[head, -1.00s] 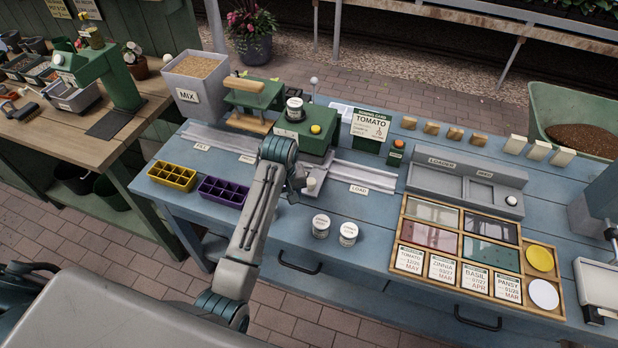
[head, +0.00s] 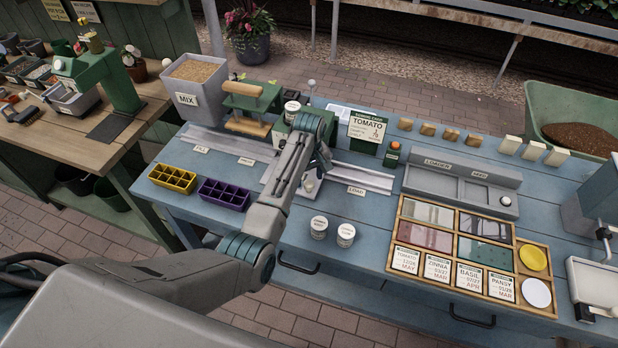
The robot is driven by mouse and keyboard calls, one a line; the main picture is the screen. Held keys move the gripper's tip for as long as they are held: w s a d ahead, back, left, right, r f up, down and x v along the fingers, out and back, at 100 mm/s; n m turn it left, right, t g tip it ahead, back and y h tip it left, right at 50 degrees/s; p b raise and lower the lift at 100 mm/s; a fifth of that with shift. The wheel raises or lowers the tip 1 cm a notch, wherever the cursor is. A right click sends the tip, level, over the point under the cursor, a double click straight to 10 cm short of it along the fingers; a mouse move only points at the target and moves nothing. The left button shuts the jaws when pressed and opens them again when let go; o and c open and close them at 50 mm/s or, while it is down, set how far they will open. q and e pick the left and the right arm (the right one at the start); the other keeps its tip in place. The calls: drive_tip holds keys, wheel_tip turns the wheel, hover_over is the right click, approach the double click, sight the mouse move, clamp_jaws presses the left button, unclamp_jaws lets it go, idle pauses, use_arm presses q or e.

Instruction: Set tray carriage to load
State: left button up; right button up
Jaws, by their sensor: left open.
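The tray carriage (head: 270,178), a grey plate with a pale round knob (head: 308,186), sits on the long metal rail (head: 365,178). It lies between the middle label and the LOAD label (head: 356,190), just left of the latter. My left arm crosses in front and hides part of the carriage. My left gripper (head: 322,166) is open, above and slightly right of the knob; I cannot tell whether it touches. Its fingertips are small and partly hidden. My right gripper is out of view.
A yellow tray (head: 172,177) and a purple tray (head: 224,193) stand left of the carriage. Two white-lidded tins (head: 345,234) stand in front of the rail. The green press (head: 248,105) and TOMATO card (head: 367,127) stand behind it. A wooden seed box (head: 395,235) is at right.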

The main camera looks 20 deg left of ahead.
use_arm(q)
drive_tip(key=shift+f, duration=1.25)
